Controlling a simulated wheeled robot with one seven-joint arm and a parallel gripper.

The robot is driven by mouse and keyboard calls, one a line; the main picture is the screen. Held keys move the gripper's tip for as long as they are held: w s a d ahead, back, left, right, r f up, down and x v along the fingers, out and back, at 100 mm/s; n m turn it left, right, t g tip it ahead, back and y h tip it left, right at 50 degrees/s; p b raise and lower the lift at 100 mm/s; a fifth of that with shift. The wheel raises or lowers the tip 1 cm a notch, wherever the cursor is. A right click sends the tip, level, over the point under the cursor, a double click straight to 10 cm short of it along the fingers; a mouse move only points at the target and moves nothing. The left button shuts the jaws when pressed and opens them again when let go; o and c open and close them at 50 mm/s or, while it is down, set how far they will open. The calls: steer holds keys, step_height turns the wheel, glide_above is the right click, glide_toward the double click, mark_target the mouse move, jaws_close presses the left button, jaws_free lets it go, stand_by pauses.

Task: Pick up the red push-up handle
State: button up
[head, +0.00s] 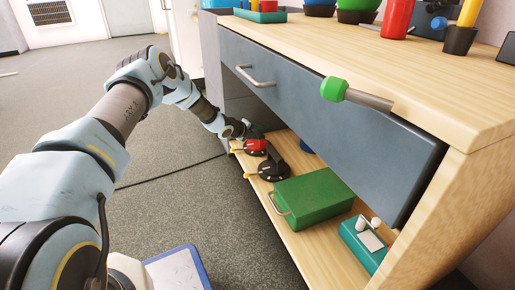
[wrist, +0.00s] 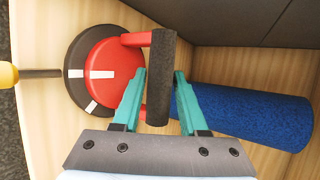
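The red push-up handle (head: 256,147) stands on the low wooden shelf at its far end in the head view. In the wrist view the red push-up handle (wrist: 106,72) shows a red disc on a dark round base, red end posts and a dark grip bar. My gripper (wrist: 160,73) has its teal fingers apart, one on each side of the grip bar. The left finger appears slightly clear of the bar; the right one is very near it, and contact is unclear. In the head view my gripper (head: 240,130) is small and partly hidden at the handle.
A blue roller (wrist: 245,115) lies right of the handle, close to the right finger. A yellow-handled tool (wrist: 8,75) points at the base from the left. A black push-up handle (head: 272,170) and green toolbox (head: 313,198) share the shelf. The drawer front (head: 320,100) overhangs it.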

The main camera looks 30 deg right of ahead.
jaws_close()
stand_by(0.9)
steer(key=shift+r, duration=0.2)
